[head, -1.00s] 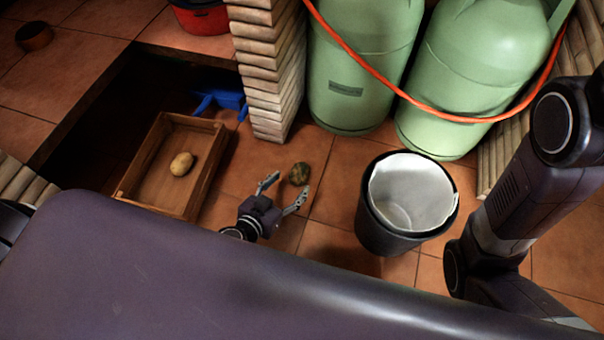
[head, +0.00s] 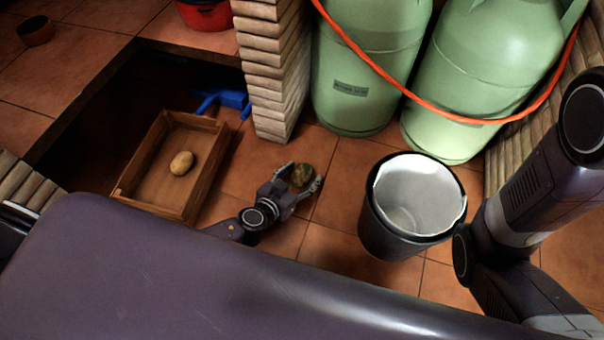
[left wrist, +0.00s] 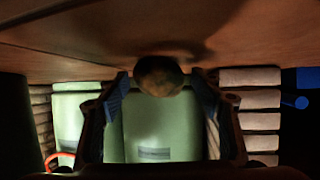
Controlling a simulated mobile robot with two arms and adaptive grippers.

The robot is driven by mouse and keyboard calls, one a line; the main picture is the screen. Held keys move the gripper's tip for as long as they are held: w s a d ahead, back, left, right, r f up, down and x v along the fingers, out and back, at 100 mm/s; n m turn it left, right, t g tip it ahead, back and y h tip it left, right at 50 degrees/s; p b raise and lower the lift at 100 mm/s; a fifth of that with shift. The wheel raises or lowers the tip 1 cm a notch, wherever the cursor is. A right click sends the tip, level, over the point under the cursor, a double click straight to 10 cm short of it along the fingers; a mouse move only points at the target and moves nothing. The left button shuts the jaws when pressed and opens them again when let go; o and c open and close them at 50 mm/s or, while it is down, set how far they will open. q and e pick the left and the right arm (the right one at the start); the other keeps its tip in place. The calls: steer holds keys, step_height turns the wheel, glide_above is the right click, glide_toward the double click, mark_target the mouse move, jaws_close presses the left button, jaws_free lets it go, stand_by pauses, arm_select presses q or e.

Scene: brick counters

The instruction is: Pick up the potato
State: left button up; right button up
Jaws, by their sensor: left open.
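A mottled brown-green potato (head: 301,174) lies on the tiled floor right of the wooden crate. My left gripper (head: 304,180) is open, with its fingers on either side of this potato. In the left wrist view, the potato (left wrist: 159,76) shows dark and round between the two spread fingertips, with gaps on both sides. A second, pale yellow potato (head: 181,163) lies inside the wooden crate (head: 205,170). My right gripper is out of view; only part of my right arm shows at the right.
A black bin with a white liner (head: 368,230) stands right of my left gripper. Green gas cylinders (head: 352,60) with an orange hose stand behind. A brick pillar (head: 272,90) rises behind the floor potato. A blue item (head: 235,99) lies behind the crate.

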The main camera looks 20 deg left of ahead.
arm_select(q)
steer(key=shift+w+f, duration=0.15)
steer(key=shift+w, duration=0.05)
steer(key=shift+c, duration=0.4)
steer(key=c, duration=1.2)
